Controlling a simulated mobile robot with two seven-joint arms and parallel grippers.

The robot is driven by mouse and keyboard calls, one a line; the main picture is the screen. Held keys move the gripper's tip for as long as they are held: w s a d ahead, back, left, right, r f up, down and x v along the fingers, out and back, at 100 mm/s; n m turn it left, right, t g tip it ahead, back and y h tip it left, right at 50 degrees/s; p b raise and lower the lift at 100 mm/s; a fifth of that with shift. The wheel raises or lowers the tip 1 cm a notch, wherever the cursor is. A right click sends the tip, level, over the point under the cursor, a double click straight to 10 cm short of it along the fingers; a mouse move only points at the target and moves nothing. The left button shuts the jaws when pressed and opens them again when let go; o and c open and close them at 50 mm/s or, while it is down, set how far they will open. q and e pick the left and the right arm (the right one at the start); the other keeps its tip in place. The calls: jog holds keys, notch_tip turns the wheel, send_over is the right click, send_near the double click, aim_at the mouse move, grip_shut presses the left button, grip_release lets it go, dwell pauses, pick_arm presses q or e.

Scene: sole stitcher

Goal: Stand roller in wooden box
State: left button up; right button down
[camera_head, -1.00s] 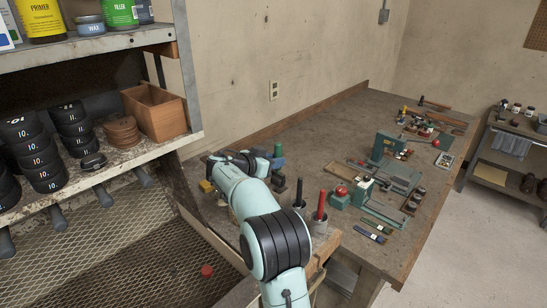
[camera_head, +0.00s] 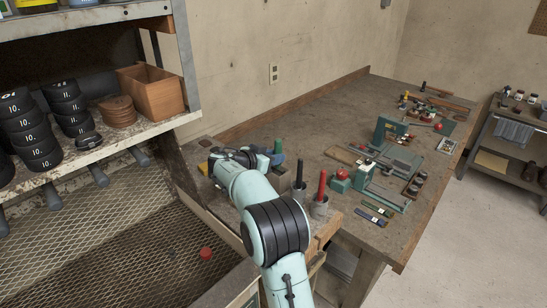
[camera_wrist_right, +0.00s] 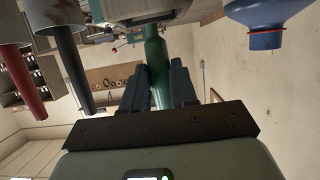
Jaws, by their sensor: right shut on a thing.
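The wooden box (camera_head: 158,93) stands open-topped on the shelf at the upper left of the head view. My right gripper (camera_head: 262,157) is over the near left end of the workbench. In the right wrist view my right gripper (camera_wrist_right: 158,88) is shut on a green handle (camera_wrist_right: 155,55), which also shows in the head view (camera_head: 278,146). A grey holder-like body (camera_wrist_right: 135,8) lies at the far end of that handle. The handle's working end is hidden, so I cannot tell whether it is the roller. My left gripper is not in view.
A red-handled tool (camera_head: 322,184) and a dark-handled tool (camera_head: 299,173) stand in grey cups close to my right gripper. A blue funnel-like thing (camera_wrist_right: 262,22) is also near. Black soles (camera_head: 35,140) and brown discs (camera_head: 117,111) share the box's shelf.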

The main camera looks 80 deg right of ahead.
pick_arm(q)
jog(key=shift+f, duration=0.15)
pick_arm(e)
jog(key=c, duration=0.8)
grip_release()
jog(key=shift+f, duration=0.1)
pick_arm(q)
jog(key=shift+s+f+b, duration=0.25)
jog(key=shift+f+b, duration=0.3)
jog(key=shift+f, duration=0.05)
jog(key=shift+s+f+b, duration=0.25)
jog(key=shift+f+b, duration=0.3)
pick_arm(e)
jog(key=v, duration=1.3)
jog(key=shift+a, duration=0.2)
jog(key=shift+w, duration=0.1)
